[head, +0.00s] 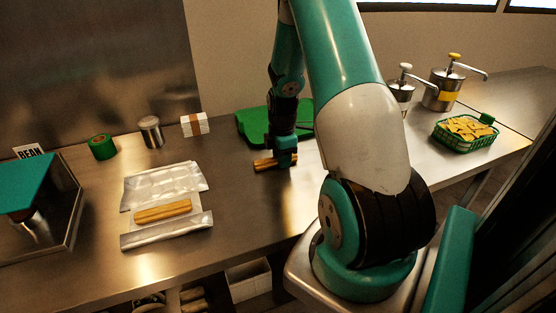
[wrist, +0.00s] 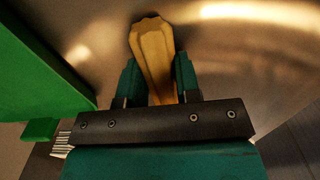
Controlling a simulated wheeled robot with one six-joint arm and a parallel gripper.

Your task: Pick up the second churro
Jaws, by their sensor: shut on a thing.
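My gripper (head: 282,158) is shut on a golden ridged churro (head: 266,164), low over the steel counter or at its surface; I cannot tell if the churro is clear of it. In the wrist view the churro (wrist: 152,58) lies lengthwise between the two teal fingers (wrist: 158,80), its far end sticking out past them. Another churro (head: 163,211), perhaps more than one side by side, lies on a sheet of foil (head: 165,180) at the left of the counter. My gripper is to the right of that foil.
A green board (head: 250,124) lies just behind my gripper; its edge also shows in the wrist view (wrist: 40,75). Green tape (head: 102,147), a steel canister (head: 151,131) and a white stack (head: 194,124) stand at the back. A green basket of chips (head: 465,132) and pump dispensers (head: 442,90) are right.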

